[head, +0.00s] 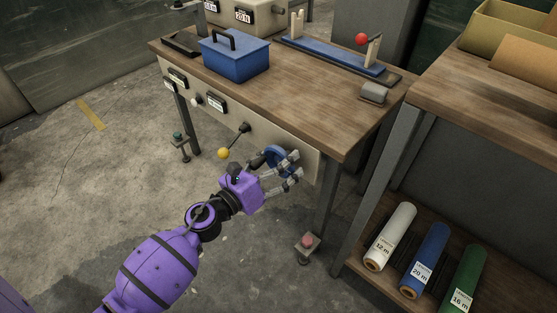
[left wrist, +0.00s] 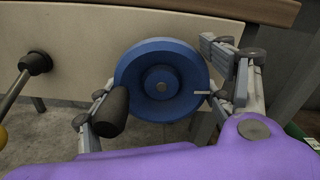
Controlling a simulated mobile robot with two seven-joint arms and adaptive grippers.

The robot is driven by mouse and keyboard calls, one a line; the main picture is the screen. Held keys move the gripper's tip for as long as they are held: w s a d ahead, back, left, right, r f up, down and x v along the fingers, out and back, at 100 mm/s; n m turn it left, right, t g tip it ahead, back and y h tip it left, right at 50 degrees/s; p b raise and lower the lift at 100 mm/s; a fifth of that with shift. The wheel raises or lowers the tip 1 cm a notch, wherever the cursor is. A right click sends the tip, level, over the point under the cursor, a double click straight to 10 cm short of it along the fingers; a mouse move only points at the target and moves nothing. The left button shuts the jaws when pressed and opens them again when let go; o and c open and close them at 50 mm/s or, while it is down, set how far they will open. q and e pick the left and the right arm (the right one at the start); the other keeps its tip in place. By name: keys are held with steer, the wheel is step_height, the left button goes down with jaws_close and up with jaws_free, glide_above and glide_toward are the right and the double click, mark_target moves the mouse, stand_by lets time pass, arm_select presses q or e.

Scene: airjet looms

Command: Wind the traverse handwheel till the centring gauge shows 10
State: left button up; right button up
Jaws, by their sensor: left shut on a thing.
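A blue round handwheel (head: 276,156) sits on the pale front panel of the workbench, near its right end. No centring gauge can be made out for certain; small labelled plates (head: 216,102) on the panel are too small to read. My right gripper is out of view.
A black lever with a yellow knob (head: 223,153) sticks out left of the wheel. A shelf with labelled rolls (head: 425,259) stands at right. Floor at left is clear.

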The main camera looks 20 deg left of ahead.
arm_select(q)
steer(key=shift+a+r, duration=0.1)
steer(key=shift+a, duration=0.05)
steer(key=o, duration=1.1)
steer(key=v, duration=1.2)
